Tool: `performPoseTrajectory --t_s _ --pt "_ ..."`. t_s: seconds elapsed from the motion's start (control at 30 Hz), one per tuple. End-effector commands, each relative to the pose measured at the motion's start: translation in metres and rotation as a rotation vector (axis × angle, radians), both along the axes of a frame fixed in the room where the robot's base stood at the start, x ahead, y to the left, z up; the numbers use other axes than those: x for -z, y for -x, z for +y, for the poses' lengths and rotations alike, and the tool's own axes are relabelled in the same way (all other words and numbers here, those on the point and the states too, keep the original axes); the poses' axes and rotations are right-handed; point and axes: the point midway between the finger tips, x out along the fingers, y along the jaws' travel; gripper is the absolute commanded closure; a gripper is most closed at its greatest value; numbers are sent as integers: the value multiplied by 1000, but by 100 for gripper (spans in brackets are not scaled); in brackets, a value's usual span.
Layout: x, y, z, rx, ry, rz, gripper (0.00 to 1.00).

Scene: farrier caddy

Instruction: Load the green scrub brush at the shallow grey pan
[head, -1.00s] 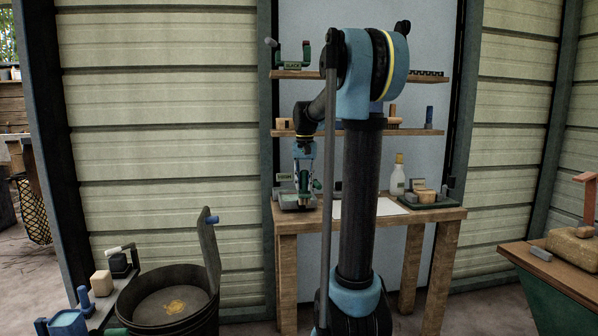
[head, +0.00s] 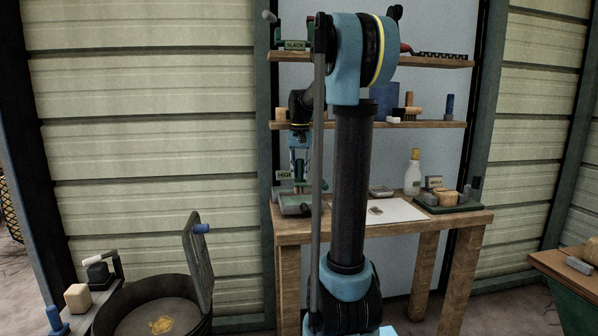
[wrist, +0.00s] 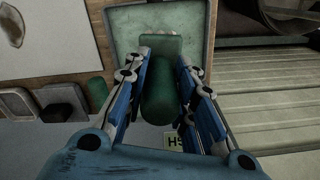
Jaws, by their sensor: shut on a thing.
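The green scrub brush (wrist: 160,88) is between the blue fingers of my gripper (wrist: 163,82) in the wrist view, and the fingers are shut on it. The shallow grey pan (wrist: 125,22) lies beyond the brush, which covers its middle. In the head view the pan (head: 291,208) sits on the left end of the wooden bench. My gripper (head: 300,172) is over it there, pointing down. Whether the brush touches the pan is hard to tell.
A label plate (head: 284,175) marked HIGH stands behind the pan. A white sheet (head: 400,211), a bottle (head: 412,175) and a green tray (head: 446,208) with blocks are to the right. Shelves hang above. A dark round tub (head: 140,312) with a raised lid stands lower left.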

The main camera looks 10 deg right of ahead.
Motion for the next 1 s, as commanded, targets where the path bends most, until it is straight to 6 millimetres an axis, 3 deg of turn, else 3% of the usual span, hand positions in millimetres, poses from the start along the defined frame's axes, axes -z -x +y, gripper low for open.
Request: performPoseTrajectory --t_s 0.6,1.0 --pt "50 0 -2 2 0 0 100" --pt "55 0 -1 1 0 0 100"
